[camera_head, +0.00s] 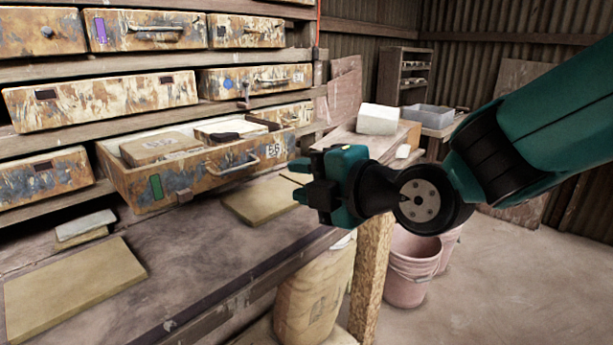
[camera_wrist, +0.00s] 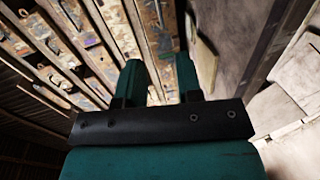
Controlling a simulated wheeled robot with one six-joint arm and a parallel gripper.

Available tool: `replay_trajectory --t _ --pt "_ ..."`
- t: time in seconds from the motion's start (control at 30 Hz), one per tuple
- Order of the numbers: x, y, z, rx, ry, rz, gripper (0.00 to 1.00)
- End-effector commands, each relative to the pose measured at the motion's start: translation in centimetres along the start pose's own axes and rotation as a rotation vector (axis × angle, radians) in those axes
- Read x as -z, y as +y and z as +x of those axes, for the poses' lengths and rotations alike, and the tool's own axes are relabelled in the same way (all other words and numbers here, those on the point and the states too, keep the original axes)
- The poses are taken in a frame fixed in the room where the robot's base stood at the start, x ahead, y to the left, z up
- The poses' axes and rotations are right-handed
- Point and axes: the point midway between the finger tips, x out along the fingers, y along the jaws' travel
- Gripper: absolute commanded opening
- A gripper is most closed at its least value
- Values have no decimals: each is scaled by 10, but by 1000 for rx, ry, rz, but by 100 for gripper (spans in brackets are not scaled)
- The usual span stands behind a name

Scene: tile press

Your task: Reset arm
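My gripper (camera_head: 300,181) hangs in the air at the end of my teal and black arm, to the right of an open drawer (camera_head: 180,187) marked 56. In the head view its two teal fingers point left and stand apart, with nothing seen between them. In the wrist view the fingers (camera_wrist: 160,82) are also spread, and the drawer shelves lie beyond the gap. The open drawer is pulled out and holds boxes or blocks. The gripper does not appear to touch anything.
A workbench (camera_head: 190,250) runs below the drawers, with flat tan boards (camera_head: 75,290) on it. Closed drawers (camera_head: 105,100) fill the rack. A white block (camera_head: 377,119) stands behind my gripper. Pink buckets (camera_head: 410,265) are on the floor, where the right side is clear.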

Motion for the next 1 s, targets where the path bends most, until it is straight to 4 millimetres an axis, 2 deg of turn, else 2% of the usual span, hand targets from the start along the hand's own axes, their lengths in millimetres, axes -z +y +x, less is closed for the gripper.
replay_trajectory --t 0.13,0.27,0.4,0.6,0.7,0.8,1.0 --pt "2 2 -16 99 13 171 33" --pt "8 -3 -52 312 -8 524 33" --pt "19 -14 -108 589 -150 968 33" --pt "35 -27 -188 881 -508 1451 33" --pt "40 -30 -216 955 -669 1585 33" --pt "43 -33 -232 990 -773 1655 33" --pt "46 -35 -237 1005 -818 1683 33"
